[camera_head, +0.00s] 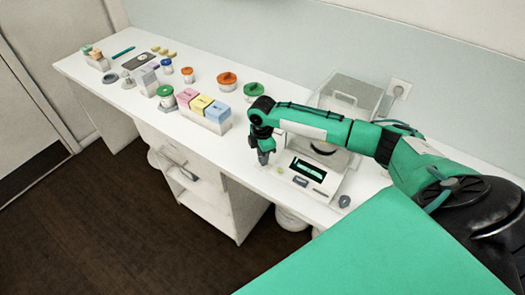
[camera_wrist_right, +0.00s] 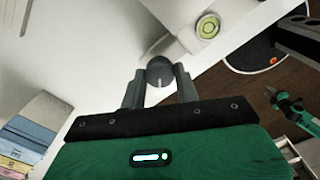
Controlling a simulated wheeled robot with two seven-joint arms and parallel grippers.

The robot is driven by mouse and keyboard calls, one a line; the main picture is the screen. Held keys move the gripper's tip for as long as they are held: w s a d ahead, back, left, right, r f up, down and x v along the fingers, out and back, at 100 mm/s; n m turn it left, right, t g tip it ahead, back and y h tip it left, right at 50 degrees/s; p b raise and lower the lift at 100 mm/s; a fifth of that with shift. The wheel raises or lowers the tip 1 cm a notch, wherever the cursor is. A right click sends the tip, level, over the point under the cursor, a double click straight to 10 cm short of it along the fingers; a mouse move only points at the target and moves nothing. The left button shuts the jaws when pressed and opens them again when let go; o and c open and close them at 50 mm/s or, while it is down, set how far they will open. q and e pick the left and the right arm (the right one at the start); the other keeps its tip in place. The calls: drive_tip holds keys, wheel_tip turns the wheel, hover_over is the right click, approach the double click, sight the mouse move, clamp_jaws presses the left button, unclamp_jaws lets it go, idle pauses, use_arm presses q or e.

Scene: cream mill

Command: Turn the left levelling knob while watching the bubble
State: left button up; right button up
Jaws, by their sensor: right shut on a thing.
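The balance (camera_head: 326,178) stands on the bench, with a lit display on its front and a clear draft shield behind. My right gripper (camera_head: 264,158) reaches down at its left front corner. In the right wrist view the right gripper (camera_wrist_right: 160,82) is shut on the left levelling knob (camera_wrist_right: 160,68), a dark round knob with a pale mark, between its fingertips. The bubble level (camera_wrist_right: 208,26), a yellow-green round vial, shows just beyond the knob; the bubble looks near the middle, too small to judge exactly. My left gripper does not show in the head view.
Another dark knob (camera_head: 344,201) sits at the balance's right front corner. Coloured boxes (camera_head: 203,107), a green-lidded jar (camera_head: 253,90) and an orange-lidded jar (camera_head: 227,80) stand to the left along the bench. A wall socket (camera_head: 398,90) is behind.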

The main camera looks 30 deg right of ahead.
idle(0.5)
drive_tip(key=o, duration=1)
wheel_tip(320, 180, up, 14)
drive_tip(key=b, duration=0.4)
drive_tip(key=shift+d, duration=0.1)
drive_tip(key=shift+f, duration=0.1)
